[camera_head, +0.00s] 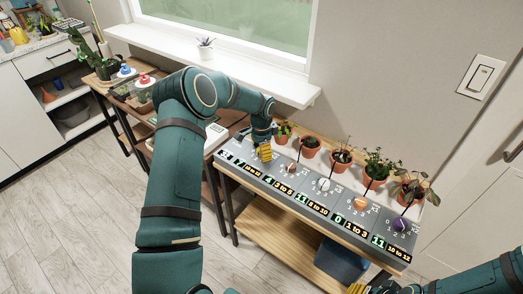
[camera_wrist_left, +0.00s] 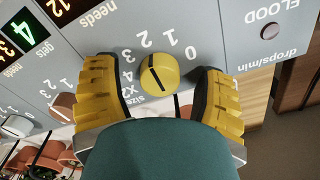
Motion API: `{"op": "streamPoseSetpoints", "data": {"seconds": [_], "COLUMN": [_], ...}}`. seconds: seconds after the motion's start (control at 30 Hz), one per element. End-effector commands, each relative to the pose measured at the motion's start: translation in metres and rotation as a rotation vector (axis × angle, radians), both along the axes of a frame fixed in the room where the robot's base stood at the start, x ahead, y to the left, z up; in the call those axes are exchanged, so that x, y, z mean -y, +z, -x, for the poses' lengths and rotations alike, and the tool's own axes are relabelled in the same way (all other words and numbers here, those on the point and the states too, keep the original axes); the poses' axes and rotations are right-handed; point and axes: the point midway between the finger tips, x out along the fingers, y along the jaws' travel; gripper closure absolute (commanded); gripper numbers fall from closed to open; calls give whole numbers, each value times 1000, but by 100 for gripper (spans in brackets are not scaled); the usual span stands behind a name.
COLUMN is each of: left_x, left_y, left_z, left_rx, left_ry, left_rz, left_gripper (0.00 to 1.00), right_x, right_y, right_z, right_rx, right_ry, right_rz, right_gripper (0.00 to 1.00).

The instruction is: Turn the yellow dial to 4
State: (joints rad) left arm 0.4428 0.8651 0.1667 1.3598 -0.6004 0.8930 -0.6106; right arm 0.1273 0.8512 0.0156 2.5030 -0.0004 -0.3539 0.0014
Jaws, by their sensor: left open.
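The yellow dial (camera_wrist_left: 160,75) sits on the grey panel (camera_wrist_left: 90,55) in the left wrist view. Its dark line slants from upper left to lower right, the upper end towards the 2 and 3 marks; which end is the pointer I cannot tell. My left gripper (camera_wrist_left: 159,100) is open, with one yellow finger on each side of the dial; contact is not clear. In the head view my left gripper (camera_head: 264,152) is over the panel's left end and hides the dial. My right gripper (camera_head: 368,288) is at the bottom edge, partly cut off.
White (camera_head: 323,185), orange (camera_head: 360,203) and purple (camera_head: 399,224) dials run along the panel to the right. Several potted plants (camera_head: 376,168) stand behind it. A dark FLOOD button (camera_wrist_left: 269,32) is near the yellow dial. A blue bin (camera_head: 340,262) is below.

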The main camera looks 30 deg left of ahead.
Motion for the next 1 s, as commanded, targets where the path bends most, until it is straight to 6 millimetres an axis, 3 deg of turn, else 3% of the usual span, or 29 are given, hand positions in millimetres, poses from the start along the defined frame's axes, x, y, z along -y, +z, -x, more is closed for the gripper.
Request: {"op": "streamPoseSetpoints", "data": {"seconds": [0.1,0.3,0.67,1.0], "left_x": [0,0,1,1], "left_y": [0,0,0,-1], "left_z": [0,0,0,0], "left_rx": [0,0,0,-1], "left_ry": [0,0,38,260], "left_rz": [0,0,0,-1], "left_gripper": [32,100,100,100], "right_x": [0,0,0,0], "right_y": [0,0,0,-1], "right_z": [0,0,0,0], "right_rx": [0,0,0,0], "right_ry": [0,0,0,0], "right_rz": [0,0,0,0], "right_gripper": [53,53,53,53]}}
